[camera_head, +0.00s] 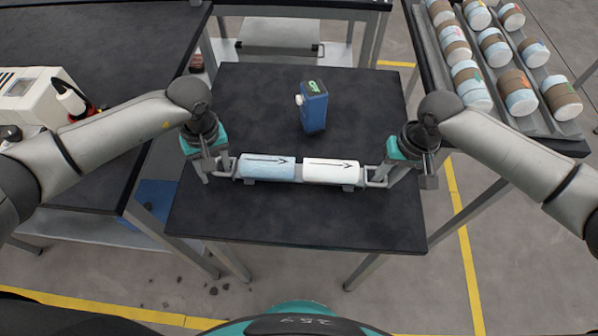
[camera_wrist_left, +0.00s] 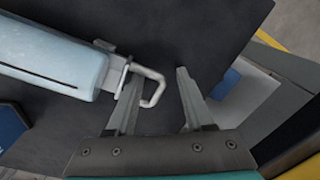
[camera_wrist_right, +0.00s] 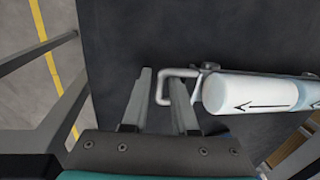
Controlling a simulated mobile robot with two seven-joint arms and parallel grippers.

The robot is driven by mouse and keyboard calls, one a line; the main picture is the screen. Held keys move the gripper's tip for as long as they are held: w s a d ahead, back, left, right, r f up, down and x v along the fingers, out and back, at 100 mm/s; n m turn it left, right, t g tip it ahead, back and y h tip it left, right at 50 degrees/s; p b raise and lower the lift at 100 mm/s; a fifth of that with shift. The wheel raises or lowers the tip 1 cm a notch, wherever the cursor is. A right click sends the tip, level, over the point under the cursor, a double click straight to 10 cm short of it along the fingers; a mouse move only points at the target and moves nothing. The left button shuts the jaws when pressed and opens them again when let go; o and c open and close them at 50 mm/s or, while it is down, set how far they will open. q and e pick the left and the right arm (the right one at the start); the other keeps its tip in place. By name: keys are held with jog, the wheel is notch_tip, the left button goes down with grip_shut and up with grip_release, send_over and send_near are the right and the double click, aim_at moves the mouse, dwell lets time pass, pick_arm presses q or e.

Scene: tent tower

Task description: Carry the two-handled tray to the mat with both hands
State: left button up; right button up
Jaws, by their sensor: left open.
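The two-handled tray (camera_head: 241,178) lies on the dark table (camera_head: 300,222) and carries a light blue roll (camera_head: 268,167) and a white roll (camera_head: 331,171), both marked with arrows. My left gripper (camera_head: 205,170) is at the tray's left handle. In the left wrist view its fingers (camera_wrist_left: 155,90) are apart, with the handle loop (camera_wrist_left: 158,88) near the left finger. My right gripper (camera_head: 405,172) is at the right handle. In the right wrist view its fingers (camera_wrist_right: 161,90) are apart, with the end of the handle loop (camera_wrist_right: 180,72) between them. I cannot make out a mat.
A blue bottle-like container (camera_head: 314,108) stands on the table behind the tray. At the right a rack (camera_head: 443,82) holds several rolls. At the left a dark bench (camera_head: 75,170) carries a white device (camera_head: 28,98). The table front is clear.

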pick_arm(q)
jog(key=shift+f, duration=0.1)
jog(key=shift+c, duration=0.3)
pick_arm(e)
jog(key=shift+c, duration=0.4)
pick_arm(q)
jog(key=c, duration=0.3)
pick_arm(e)
jog(key=c, duration=0.3)
pick_arm(q)
grip_shut()
pick_arm(e)
grip_shut()
